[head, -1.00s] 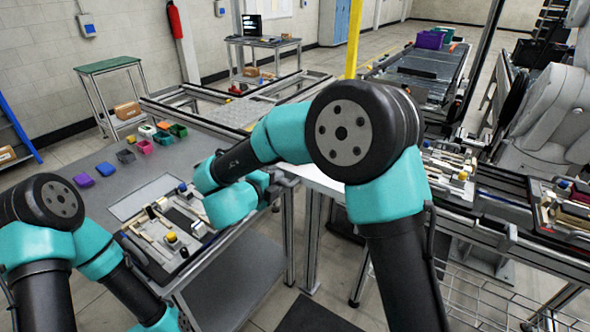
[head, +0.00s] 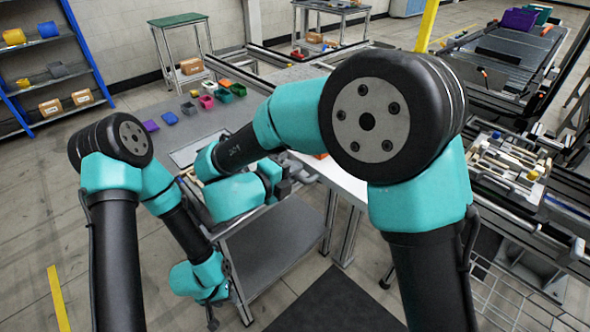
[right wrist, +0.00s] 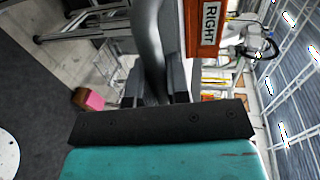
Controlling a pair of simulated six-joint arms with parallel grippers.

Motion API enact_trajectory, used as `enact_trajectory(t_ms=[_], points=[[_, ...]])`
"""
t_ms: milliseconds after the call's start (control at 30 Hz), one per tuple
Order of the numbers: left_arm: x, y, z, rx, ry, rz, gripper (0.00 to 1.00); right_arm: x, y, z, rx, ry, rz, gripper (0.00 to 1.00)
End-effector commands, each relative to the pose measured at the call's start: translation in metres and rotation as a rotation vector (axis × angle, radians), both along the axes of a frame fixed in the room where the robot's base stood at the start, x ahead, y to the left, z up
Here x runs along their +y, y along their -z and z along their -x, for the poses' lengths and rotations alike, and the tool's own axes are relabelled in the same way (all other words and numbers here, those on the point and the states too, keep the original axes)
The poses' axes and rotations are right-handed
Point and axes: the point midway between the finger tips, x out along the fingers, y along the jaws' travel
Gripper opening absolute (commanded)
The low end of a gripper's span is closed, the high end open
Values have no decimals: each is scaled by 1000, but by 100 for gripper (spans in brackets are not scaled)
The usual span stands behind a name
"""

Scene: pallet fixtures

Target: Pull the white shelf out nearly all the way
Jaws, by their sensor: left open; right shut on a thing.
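The white shelf (head: 346,184) shows as a pale flat strip behind my right arm in the head view, partly covered by it. My right gripper (head: 284,187) is at its left, beside the edge of the grey table. In the right wrist view, my right gripper (right wrist: 153,98) is shut on a dark grey curved bar (right wrist: 149,45) that runs upward between its fingers. I cannot tell for certain whether this bar belongs to the shelf. My left gripper (head: 212,318) hangs low at the bottom of the head view, open and apart from the shelf.
The grey table (head: 205,128) bears several small coloured bins. An orange panel marked RIGHT (right wrist: 208,28) stands close beside the held bar. A lower grey shelf (head: 265,250) and a dark floor mat (head: 335,302) lie below. A conveyor (head: 510,195) stands at the right.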

Motion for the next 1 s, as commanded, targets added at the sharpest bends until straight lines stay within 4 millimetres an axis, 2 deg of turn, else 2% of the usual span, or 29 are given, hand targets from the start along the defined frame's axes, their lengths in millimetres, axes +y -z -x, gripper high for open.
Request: enact_trajectory(t_ms=[67, 100, 367, 733, 1000], points=[[0, 0, 0, 0, 0, 0, 43, 0, 0, 0, 1, 0, 0, 0], [0, 0, 0, 0, 0, 0, 43, 0, 0, 0, 1, 0, 0, 18], [0, 0, 0, 0, 0, 0, 43, 0, 0, 0, 0, 0, 0, 42], [0, 0, 0, 0, 0, 0, 43, 5, -1, 4, 0, -2, 0, 42], [0, 0, 0, 0, 0, 0, 43, 30, -9, 29, 0, -3, 0, 42]])
